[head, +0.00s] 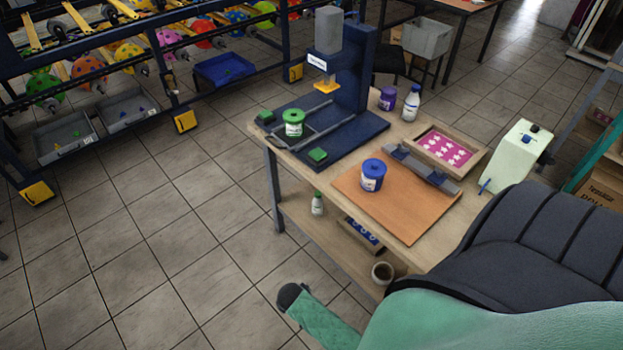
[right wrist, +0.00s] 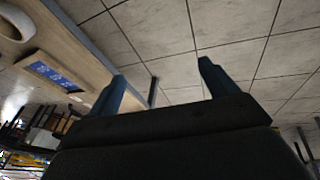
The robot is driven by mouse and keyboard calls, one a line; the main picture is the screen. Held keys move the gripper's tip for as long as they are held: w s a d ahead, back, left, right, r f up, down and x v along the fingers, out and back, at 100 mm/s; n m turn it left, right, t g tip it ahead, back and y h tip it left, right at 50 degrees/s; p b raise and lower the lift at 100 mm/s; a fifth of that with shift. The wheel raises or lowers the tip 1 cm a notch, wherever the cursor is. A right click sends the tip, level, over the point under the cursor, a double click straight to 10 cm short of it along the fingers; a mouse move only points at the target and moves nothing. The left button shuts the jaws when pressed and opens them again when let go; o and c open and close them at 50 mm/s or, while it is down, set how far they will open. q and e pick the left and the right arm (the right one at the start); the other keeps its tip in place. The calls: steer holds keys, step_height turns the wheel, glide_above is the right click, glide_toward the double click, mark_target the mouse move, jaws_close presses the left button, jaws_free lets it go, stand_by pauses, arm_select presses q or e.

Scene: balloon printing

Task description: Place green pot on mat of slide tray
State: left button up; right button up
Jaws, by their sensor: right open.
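The green pot (head: 294,125), a white jar with a green lid and band, stands upright on the slide tray (head: 338,134) at the base of the dark blue press (head: 352,75). It is towards the left of the tray, between two green blocks, and clear of the yellow press head (head: 326,86). The tray's mat cannot be made out clearly. My right gripper (right wrist: 160,82) is open and empty in the right wrist view, its two fingers wide apart over the floor by the table edge.
A blue pot (head: 373,176) stands on an orange-brown board (head: 408,218) on the table. A shelf under the table holds a bottle and cup (head: 382,272). Floor at left is clear.

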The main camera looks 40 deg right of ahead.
steer(key=s+a+f+n+g+y, duration=0.1)
steer(key=s+a+f, duration=0.2)
steer(key=s, duration=0.6)
steer(key=s+a+f+n+y, duration=0.1)
steer(key=s+a+f+y, duration=0.1)
steer(key=s, duration=0.7)
step_height(320, 180, down, 2)
steer(key=shift+s+a+f+g, duration=0.15)
steer(key=shift+a+g, duration=0.25)
steer(key=shift+a, duration=0.3)
